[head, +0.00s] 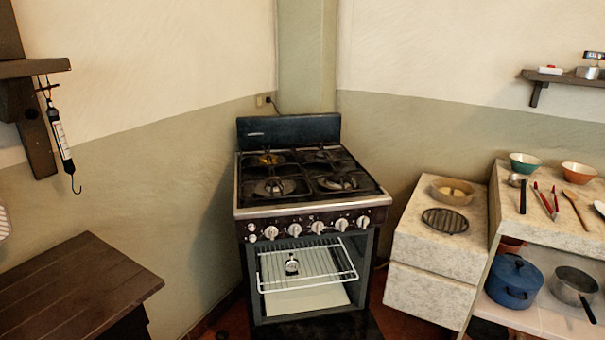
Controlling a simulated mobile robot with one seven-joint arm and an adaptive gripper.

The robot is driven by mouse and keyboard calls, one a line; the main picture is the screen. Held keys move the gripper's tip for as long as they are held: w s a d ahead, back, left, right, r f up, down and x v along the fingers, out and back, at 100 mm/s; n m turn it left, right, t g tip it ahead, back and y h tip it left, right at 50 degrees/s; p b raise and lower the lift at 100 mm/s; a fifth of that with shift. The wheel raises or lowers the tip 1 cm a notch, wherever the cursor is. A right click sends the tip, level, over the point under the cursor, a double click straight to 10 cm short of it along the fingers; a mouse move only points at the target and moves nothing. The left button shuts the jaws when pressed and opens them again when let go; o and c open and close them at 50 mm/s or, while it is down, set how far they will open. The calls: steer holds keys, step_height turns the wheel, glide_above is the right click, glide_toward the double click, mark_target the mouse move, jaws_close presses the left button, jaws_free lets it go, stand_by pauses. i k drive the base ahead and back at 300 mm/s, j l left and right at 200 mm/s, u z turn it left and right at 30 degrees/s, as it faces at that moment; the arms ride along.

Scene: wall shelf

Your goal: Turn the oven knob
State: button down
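The oven (306,215) is a dark stove that stands in the corner, in the middle of the head view. A row of several pale round knobs sits on its front panel, from the left knob (271,232) past a middle knob (317,228) to the right knob (363,222). The oven compartment below shows its wire rack (330,262), with a small round dial on it. The door seems to be lowered in front. My gripper is not in view, and nothing touches the knobs.
A dark wooden table (70,285) stands at the lower left. Stone counters (425,280) stand to the right, with bowls, utensils, a blue pot (513,283) and a saucepan (574,285). A hanging scale (62,140) is on the left wall.

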mark_target(316, 227)
steer(key=i+j, duration=0.7)
steer(key=l+z, duration=0.15)
steer(key=z, duration=0.25)
